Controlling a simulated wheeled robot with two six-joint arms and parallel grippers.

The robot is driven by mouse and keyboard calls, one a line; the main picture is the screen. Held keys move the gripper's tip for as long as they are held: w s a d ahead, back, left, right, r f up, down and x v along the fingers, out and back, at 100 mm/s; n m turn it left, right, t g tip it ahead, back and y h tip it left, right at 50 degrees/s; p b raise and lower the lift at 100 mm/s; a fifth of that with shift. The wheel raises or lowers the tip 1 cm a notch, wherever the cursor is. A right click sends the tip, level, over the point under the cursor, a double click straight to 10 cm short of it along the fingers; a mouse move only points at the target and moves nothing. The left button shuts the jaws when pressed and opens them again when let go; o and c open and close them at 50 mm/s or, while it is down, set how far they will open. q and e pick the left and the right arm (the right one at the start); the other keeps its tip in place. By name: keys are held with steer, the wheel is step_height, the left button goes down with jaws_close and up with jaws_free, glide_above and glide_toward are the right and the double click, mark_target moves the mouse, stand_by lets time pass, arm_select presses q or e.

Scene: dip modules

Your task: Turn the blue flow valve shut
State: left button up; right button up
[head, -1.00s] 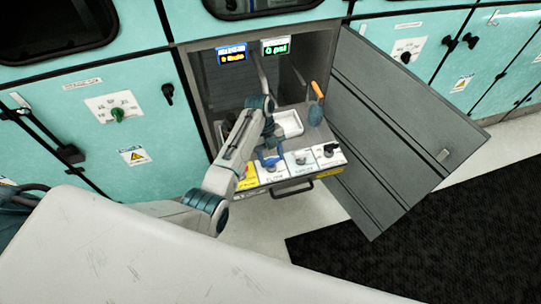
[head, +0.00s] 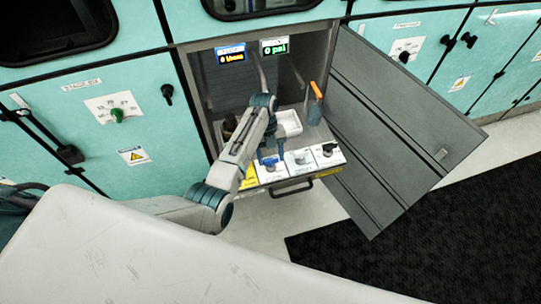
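The blue flow valve (head: 268,161) sits on a white labelled panel at the front of the open cabinet's pull-out tray. My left arm reaches in from the left, and its wrist bends down over the tray. My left gripper (head: 269,147) is close above or behind the blue valve; its fingers are small and partly hidden by my own arm, so I cannot tell whether they are open, shut or touching the handle. The valve's exact angle is too small to read. My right gripper is not in view.
A white tray (head: 288,122) and an orange-handled tool (head: 316,100) stand behind the panels. A black knob (head: 328,150) is at right. Two displays hang above, the green one (head: 275,47) reading 0 psi. The open cabinet door (head: 385,140) bounds the right side.

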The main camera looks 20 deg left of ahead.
arm_select(q)
steer(key=shift+o, duration=1.3)
steer(key=shift+r, duration=0.15)
steer(key=b+v, duration=0.1)
steer(key=v, duration=0.3)
steer(key=shift+w+a, duration=0.1)
steer(key=shift+w, duration=0.05)
steer(key=p, duration=0.3)
glide_toward(271, 158)
steer(key=r, duration=0.2)
steer(key=shift+w+a+f, duration=0.25)
